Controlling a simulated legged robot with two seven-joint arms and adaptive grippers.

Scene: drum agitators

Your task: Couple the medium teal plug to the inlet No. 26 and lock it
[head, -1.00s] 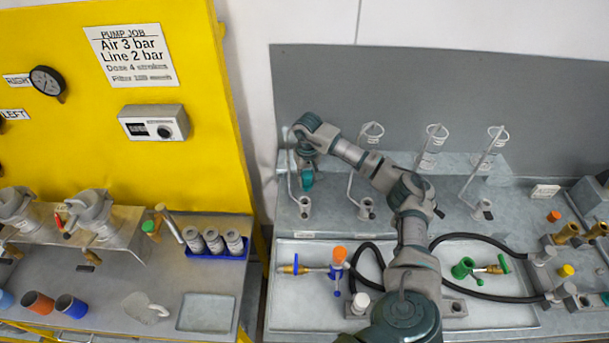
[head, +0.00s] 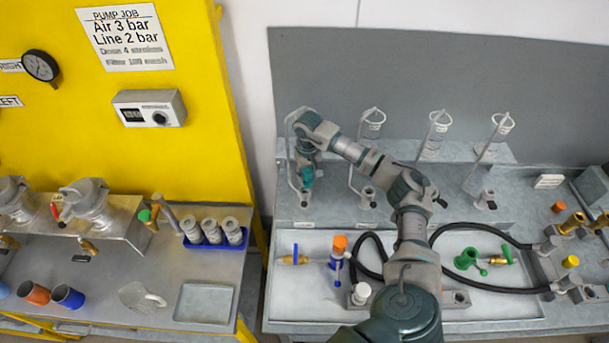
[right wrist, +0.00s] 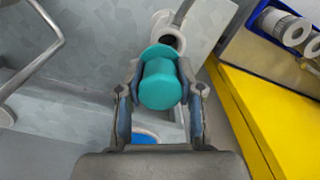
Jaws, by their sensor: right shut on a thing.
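My right gripper (head: 306,166) is at the back left of the grey bench, beside a bent metal rail. It is shut on the teal plug (right wrist: 161,83), which sits between both fingers in the right wrist view; in the head view it is a small teal patch (head: 307,177). A grey round socket (head: 304,199) is just below the plug. In the right wrist view a dark round opening (right wrist: 167,30) shows beyond the plug, partly hidden by it. Plug and socket look apart, but contact is hard to judge. No number 26 is readable. My left gripper is not in view.
Other sockets stand along the bench, one at middle left (head: 367,197) and one at right (head: 487,200), with thin stands and clear cylinders behind. A tray (head: 400,315) holds black hoses, a blue-handled valve (head: 293,259) and green fittings (head: 467,259). A yellow panel stands at left.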

